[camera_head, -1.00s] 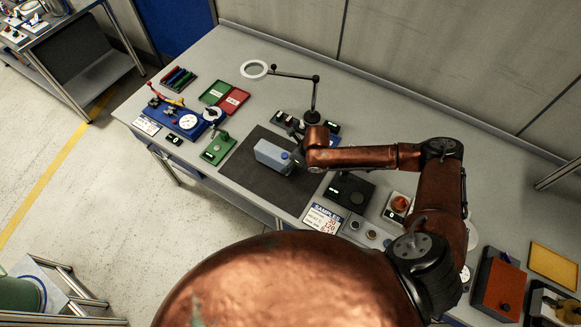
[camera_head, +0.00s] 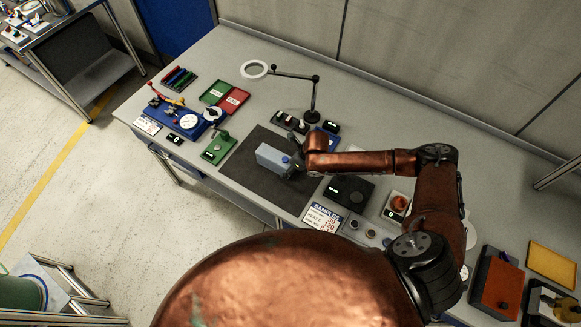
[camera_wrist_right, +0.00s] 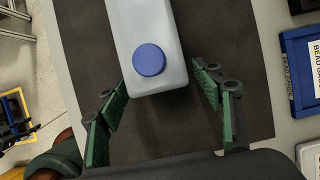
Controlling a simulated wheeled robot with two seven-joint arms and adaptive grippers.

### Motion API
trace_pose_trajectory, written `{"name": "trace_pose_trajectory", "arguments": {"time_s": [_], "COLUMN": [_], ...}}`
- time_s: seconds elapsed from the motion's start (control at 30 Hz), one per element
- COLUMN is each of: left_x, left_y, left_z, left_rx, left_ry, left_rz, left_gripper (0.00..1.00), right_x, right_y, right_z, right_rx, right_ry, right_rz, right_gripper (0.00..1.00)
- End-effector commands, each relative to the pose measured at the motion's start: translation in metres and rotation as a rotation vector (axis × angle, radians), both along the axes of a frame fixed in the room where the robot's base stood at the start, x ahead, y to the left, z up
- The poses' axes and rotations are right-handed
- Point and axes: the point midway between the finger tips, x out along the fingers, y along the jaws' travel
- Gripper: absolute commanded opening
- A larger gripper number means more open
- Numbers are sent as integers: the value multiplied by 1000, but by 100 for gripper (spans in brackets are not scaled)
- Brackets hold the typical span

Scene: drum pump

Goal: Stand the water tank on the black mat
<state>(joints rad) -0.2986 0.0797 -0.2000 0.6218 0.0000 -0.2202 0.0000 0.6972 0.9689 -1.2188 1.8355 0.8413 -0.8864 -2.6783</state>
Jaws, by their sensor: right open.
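The water tank (camera_head: 270,156) is a pale blue-grey container with a blue cap (camera_wrist_right: 149,60). It rests on the black mat (camera_head: 246,180) and looks upright, its cap near the end beside my gripper. My right gripper (camera_head: 296,167) is at the cap end of the tank, low over the mat. In the right wrist view its green-padded fingers (camera_wrist_right: 160,86) are spread wide, one on either side of the tank's near end, with gaps to both sides.
A magnifier lamp (camera_head: 313,100) stands behind the mat. A green device (camera_head: 218,148) is left of it, a black box (camera_head: 349,190) to the right, and a samples card (camera_head: 323,218) in front. A blue tray (camera_wrist_right: 302,70) lies right of the mat in the wrist view.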

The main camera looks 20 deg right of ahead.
Motion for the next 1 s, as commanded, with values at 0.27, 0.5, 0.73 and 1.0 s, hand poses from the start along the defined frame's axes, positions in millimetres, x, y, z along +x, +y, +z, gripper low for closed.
{"name": "trace_pose_trajectory", "arguments": {"time_s": [0.27,0.5,0.73,1.0], "left_x": [-1,-2,-2,-3], "left_y": [0,0,0,0], "left_z": [-4,-8,-10,-10], "left_rx": [0,0,0,1], "left_ry": [1,2,3,4], "left_rz": [0,0,0,0], "left_gripper": [40,40,40,40], "right_x": [-11,-26,-34,-36], "right_y": [-11,-22,-28,-28], "right_z": [38,83,107,110], "right_rx": [-2,-2,0,0], "right_ry": [-4,-4,-1,0], "right_rz": [2,-1,0,-1], "right_gripper": [60,60,60,60]}}
